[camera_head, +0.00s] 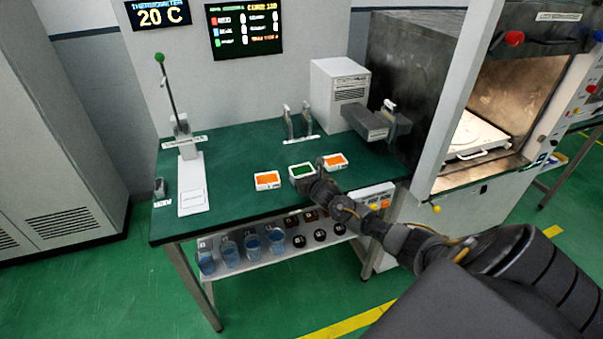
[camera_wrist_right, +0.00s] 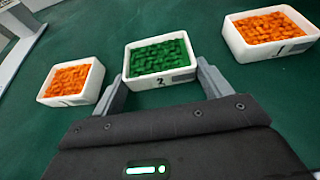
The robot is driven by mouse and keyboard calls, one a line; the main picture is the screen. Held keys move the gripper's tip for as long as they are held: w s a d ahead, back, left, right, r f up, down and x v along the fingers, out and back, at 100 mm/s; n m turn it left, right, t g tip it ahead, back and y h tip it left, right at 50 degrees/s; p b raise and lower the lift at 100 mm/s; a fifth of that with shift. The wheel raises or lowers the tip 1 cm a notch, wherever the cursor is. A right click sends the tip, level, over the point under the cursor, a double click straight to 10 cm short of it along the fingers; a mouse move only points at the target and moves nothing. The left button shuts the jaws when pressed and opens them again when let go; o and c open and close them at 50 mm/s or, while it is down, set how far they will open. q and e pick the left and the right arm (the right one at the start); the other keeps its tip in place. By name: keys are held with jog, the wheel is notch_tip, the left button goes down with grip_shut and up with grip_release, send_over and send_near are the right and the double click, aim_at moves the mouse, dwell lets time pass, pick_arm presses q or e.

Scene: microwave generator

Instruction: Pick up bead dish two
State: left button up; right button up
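Bead dish two, a white square dish of green beads, stands on the green tabletop (camera_head: 235,153) between two dishes of orange beads. In the right wrist view, dish two (camera_wrist_right: 160,57) shows a "2" on its near wall. My right gripper (camera_head: 308,176) is at the near side of dish two in the head view. In the wrist view its two fingers (camera_wrist_right: 163,85) are spread apart, one near each side of the dish's near part. I cannot tell whether they touch it. My left gripper is in neither view.
Orange-bead dishes stand to the left (camera_head: 267,181) and right (camera_head: 335,162) of dish two. A lever press (camera_head: 190,180) stands at the table's left, a white-grey machine (camera_head: 340,93) at the back. A shelf below holds blue cups (camera_head: 229,254). A large open chamber (camera_head: 500,100) stands right.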

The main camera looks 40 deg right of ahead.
aim_at(306, 170)
jog(key=shift+c, duration=1.4)
jog(key=shift+r, duration=0.15)
jog(key=shift+d+r, duration=0.1)
jog(key=shift+r, duration=0.15)
notch_tip(306, 170, up, 2)
jog(key=shift+r+b, duration=0.25)
jog(key=shift+b, duration=0.6)
jog(key=s+d+r+b, duration=0.1)
jog(key=s+d+r, duration=0.4)
jog(key=s+r, duration=0.4)
jog(key=s, duration=0.4)
jog(key=shift+r+b, duration=0.4)
